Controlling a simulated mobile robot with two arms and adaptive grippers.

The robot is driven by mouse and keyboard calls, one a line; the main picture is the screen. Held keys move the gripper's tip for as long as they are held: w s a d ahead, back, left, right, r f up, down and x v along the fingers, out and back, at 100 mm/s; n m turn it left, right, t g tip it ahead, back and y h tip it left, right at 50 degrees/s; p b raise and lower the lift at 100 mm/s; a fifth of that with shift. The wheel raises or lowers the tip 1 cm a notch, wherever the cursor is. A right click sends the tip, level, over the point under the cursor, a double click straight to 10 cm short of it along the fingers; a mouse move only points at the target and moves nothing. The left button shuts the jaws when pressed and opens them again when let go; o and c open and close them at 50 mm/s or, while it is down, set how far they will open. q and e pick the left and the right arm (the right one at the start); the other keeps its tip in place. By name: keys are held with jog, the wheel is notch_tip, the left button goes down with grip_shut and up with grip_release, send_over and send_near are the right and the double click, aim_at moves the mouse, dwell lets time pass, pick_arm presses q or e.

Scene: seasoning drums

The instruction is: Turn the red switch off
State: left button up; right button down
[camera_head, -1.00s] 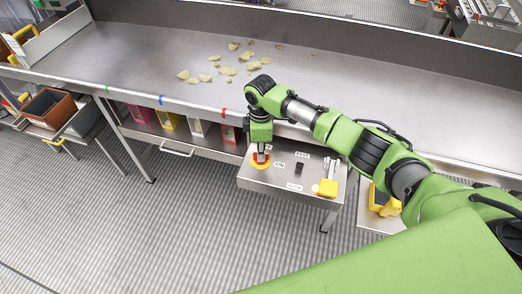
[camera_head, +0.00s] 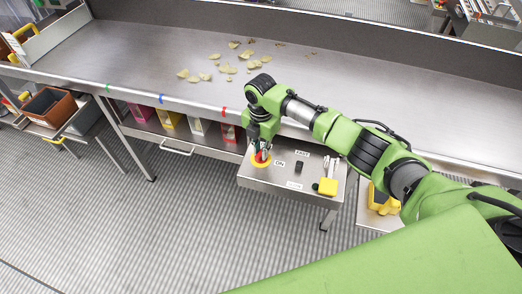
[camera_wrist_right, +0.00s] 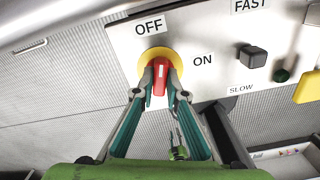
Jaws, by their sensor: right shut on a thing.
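The red switch (camera_wrist_right: 160,78) is a narrow handle on a round yellow plate (camera_wrist_right: 146,64). In the wrist view it lies between the two fingertips of my right gripper (camera_wrist_right: 160,72), which is shut on it. Its visible end points up the picture, towards the OFF label (camera_wrist_right: 150,26); the ON label (camera_wrist_right: 203,60) is to its right. In the head view my right gripper (camera_head: 261,155) reaches down onto the switch on the steel control box (camera_head: 262,183). The fingers partly hide the switch. My left gripper is not in view.
On the box are a black knob (camera_wrist_right: 252,56) between FAST and SLOW labels and a yellow block (camera_head: 327,186). The long steel table (camera_head: 130,55) behind carries scattered chips (camera_head: 228,70). Coloured containers stand on the shelf below it. The floor in front is clear.

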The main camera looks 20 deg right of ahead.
jog(key=shift+r+n, duration=0.1)
jog(key=shift+n, duration=1.6)
jog(key=c, duration=2)
grip_release()
jog(key=shift+c, duration=0.2)
notch_tip(320, 180, up, 12)
